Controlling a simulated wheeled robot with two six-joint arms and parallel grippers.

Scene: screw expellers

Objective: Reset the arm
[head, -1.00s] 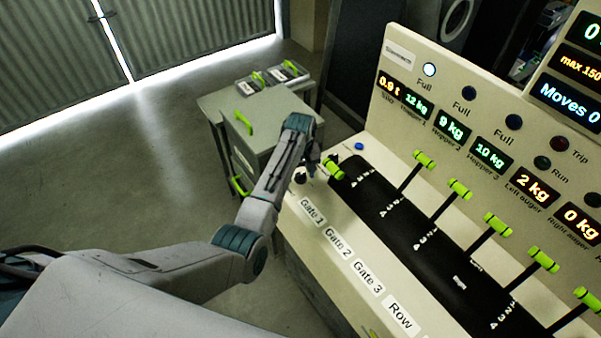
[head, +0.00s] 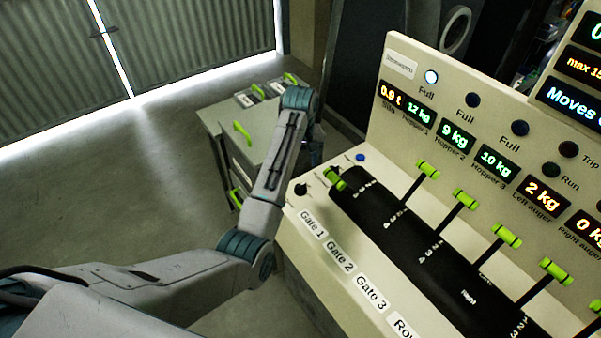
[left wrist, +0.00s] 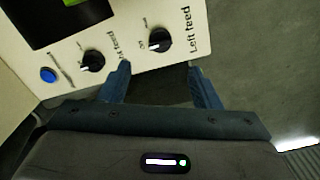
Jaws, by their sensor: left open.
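My left arm (head: 270,178) reaches in from the left in the head view, bent upward beside the control panel (head: 375,125). Its gripper (head: 314,150) is partly hidden behind the wrist, left of the blue button (head: 361,157). In the left wrist view the gripper's two fingers (left wrist: 159,70) are spread apart with nothing between them. The Left feed knob (left wrist: 160,40) and another black knob (left wrist: 92,61) lie beyond the fingertips. My right gripper is not in view.
Several green-handled levers (head: 428,170) stand on the black curved cover (head: 400,220). A grey cabinet (head: 215,112) with green handles stands behind the arm. Open floor (head: 120,170) lies left.

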